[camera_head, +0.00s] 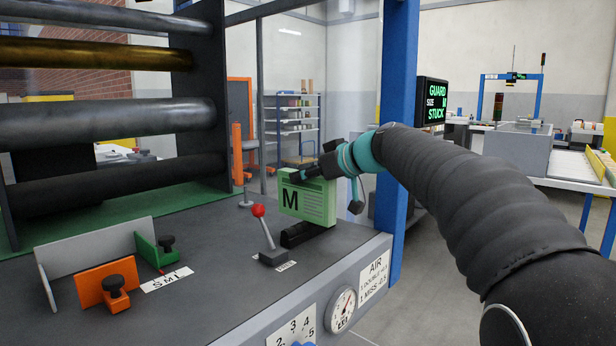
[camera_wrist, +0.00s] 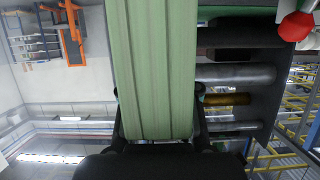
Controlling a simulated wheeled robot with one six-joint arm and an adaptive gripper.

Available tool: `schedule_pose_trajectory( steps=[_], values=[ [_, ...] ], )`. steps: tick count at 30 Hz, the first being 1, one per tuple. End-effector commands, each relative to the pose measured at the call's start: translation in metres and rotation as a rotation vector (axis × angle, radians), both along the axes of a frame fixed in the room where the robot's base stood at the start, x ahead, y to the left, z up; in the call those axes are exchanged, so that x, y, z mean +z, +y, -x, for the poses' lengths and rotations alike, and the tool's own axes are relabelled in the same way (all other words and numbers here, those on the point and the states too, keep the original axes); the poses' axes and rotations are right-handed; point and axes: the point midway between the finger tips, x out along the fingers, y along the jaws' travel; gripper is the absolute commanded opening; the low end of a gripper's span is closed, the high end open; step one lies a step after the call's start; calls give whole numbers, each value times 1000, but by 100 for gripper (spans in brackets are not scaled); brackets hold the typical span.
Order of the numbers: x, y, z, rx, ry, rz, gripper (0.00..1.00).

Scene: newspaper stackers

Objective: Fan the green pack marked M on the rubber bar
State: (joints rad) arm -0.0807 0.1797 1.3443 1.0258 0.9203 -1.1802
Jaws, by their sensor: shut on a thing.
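The green pack marked M (camera_head: 318,205) stands upright at the right end of the machine's dark deck. My gripper (camera_head: 309,174) is shut on its top edge. The black rubber bar (camera_head: 308,234) lies on the deck directly below the pack. The pack's lower edge is at the bar; whether it touches or sits just above it I cannot tell. In the wrist view the pack (camera_wrist: 155,70) fills the middle, its long side showing lengthwise lines, with my gripper (camera_wrist: 158,125) at its near end.
A lever with a red knob (camera_head: 259,211) stands just left of the bar. An orange stop (camera_head: 107,284), a grey plate (camera_head: 95,252) and a green stop (camera_head: 155,246) stand further left. A blue post (camera_head: 398,110) rises behind my arm. A screen (camera_head: 432,102) reads GUARD, SIZE, STUCK.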

Motion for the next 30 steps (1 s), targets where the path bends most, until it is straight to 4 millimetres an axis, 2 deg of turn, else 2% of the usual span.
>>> schedule_pose_trajectory(
  steps=[30],
  values=[
    [-1,18,-14,1,-3,0,0]
  ],
)
